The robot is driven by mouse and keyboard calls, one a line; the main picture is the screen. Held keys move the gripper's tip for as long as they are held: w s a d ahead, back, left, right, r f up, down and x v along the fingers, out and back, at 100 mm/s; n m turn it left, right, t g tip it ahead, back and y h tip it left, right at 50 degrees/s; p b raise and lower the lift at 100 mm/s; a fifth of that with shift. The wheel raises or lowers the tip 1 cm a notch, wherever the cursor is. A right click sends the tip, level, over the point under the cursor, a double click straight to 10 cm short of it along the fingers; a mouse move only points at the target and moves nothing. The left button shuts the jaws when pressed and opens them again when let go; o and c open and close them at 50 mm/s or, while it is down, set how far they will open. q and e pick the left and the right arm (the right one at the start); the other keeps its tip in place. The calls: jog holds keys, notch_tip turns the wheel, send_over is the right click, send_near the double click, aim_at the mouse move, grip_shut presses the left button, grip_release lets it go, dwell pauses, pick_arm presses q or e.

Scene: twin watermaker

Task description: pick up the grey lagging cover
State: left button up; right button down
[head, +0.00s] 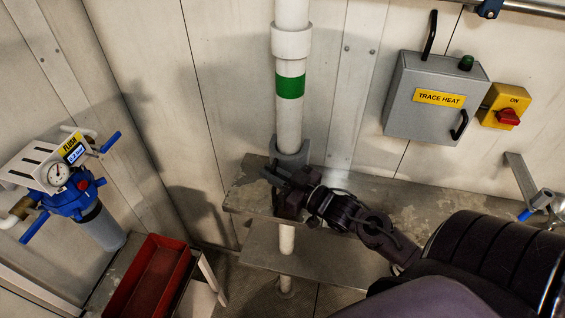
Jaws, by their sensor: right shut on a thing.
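The grey lagging cover (291,149) is at the white vertical pipe (289,115), low down, just above the shelf level. Its upper part shows against the pipe; its lower part is hidden behind my right gripper. My right gripper (282,178) reaches in from the lower right and is shut on the cover. I cannot tell whether the cover still touches the pipe. My left gripper is not in view.
A worn grey shelf (385,192) runs along the wall behind my right arm. A grey trace heat box (437,97) and a yellow-red switch (504,106) are on the wall. A blue filter with gauge (75,198) and a red tray (155,275) are at left.

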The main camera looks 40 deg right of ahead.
aim_at(272, 168)
jog(key=shift+r, duration=0.1)
jog(key=shift+r, duration=0.45)
notch_tip(272, 168, up, 2)
jog(key=shift+r+b, duration=0.1)
jog(key=shift+b, duration=0.5)
jog(key=s+a+b, duration=0.2)
jog(key=s+a, duration=0.9)
jog(key=a, duration=0.2)
jog(key=shift+s+a+r, duration=0.15)
jog(key=shift+s+a, duration=0.2)
jog(key=shift+r+p, duration=0.3)
jog(key=shift+p, duration=0.3)
